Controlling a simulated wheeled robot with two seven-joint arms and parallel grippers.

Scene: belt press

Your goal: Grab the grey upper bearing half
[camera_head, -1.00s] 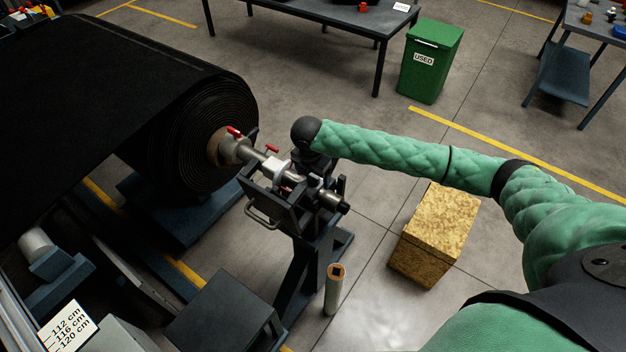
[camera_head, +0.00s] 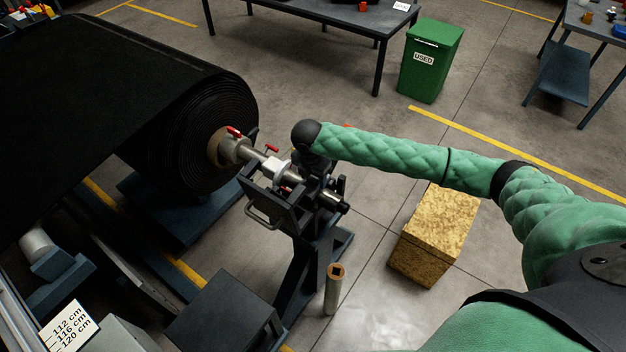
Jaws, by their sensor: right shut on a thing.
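My right arm (camera_head: 400,150) reaches in from the right, its black wrist (camera_head: 306,133) above the bearing stand (camera_head: 318,245). My right gripper (camera_head: 314,184) points down at the steel shaft (camera_head: 262,162) on top of the stand. It is shut on the grey upper bearing half, which sits around the shaft there and is mostly hidden by the dark fingers. The silver collar (camera_head: 276,172) is just left of the gripper, and the shaft's dark end (camera_head: 338,205) sticks out to the right. My left gripper is not in view.
The big black belt roll (camera_head: 205,125) is left of the stand. A green USED bin (camera_head: 430,65) stands at the back. Red handles (camera_head: 234,131) stick up near the shaft.

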